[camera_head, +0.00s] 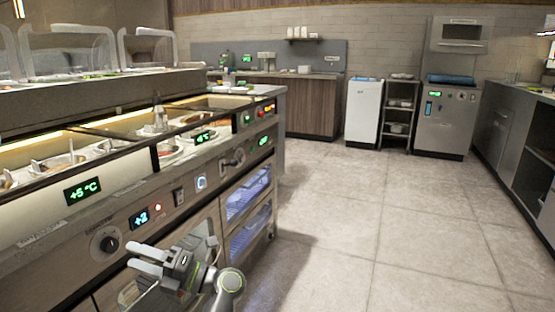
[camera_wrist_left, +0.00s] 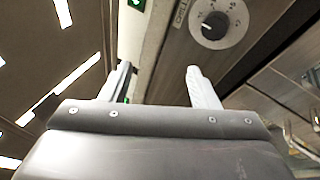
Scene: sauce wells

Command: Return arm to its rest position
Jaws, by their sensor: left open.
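My left gripper (camera_head: 148,260) is in front of the steel counter's control panel, low in the head view. Its two pale fingers are apart with nothing between them. In the left wrist view the gripper (camera_wrist_left: 155,85) also shows open and empty, with a dark dial (camera_wrist_left: 215,26) beyond the right finger. The same black dial (camera_head: 108,243) is just left of the fingertips in the head view. I cannot tell whether the gripper touches the panel. My right gripper does not show in either view.
The sauce-well counter (camera_head: 135,205) runs along the left, with wells, green displays and a glass guard. Blue-lit drawers (camera_head: 248,195) are below it. A white bin unit (camera_head: 362,112), a shelf rack (camera_head: 398,115) and a steel machine (camera_head: 446,115) stand at the back. The tiled floor (camera_head: 390,220) is clear.

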